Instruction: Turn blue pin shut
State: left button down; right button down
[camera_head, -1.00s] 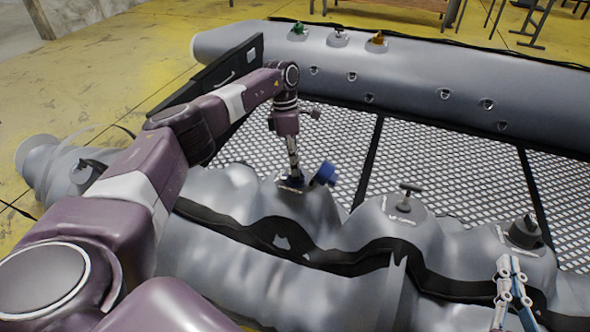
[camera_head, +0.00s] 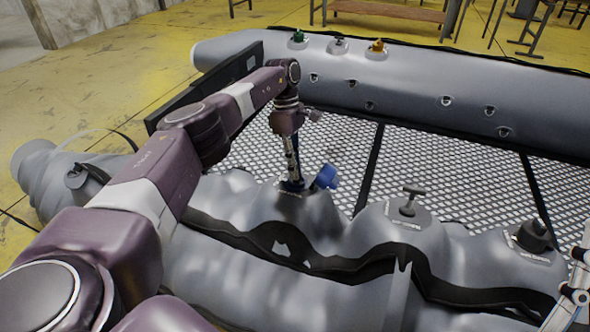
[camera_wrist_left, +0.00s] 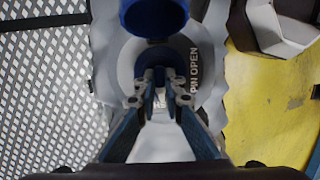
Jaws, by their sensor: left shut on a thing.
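The blue pin (camera_wrist_left: 160,56) sits in a round valve on the near grey tube. My left gripper (camera_wrist_left: 158,76) is shut on it from above, and its fingers hide part of the pin. The words "PIN OPEN" show beside it in the left wrist view. A blue cap (camera_head: 325,177) stands tilted to the right of the valve; it also shows in the left wrist view (camera_wrist_left: 153,14). In the head view, my left gripper (camera_head: 291,170) points down at the valve. My right gripper (camera_head: 577,292) is cut off at the right edge, and its jaws are unclear.
A valve with a grey T-shaped pin (camera_head: 409,201) and a dark capped valve (camera_head: 533,235) lie further right on the near tube. The far tube (camera_head: 430,85) carries green, grey and orange valves. A mesh floor (camera_head: 430,165) lies between the tubes.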

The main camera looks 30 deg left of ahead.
pick_arm(q)
jog(key=c, duration=2)
grip_release()
jog(key=shift+c, duration=0.2)
jog(key=v, duration=0.7)
jog(key=shift+r, duration=0.25)
jog(key=shift+a+f, duration=0.1)
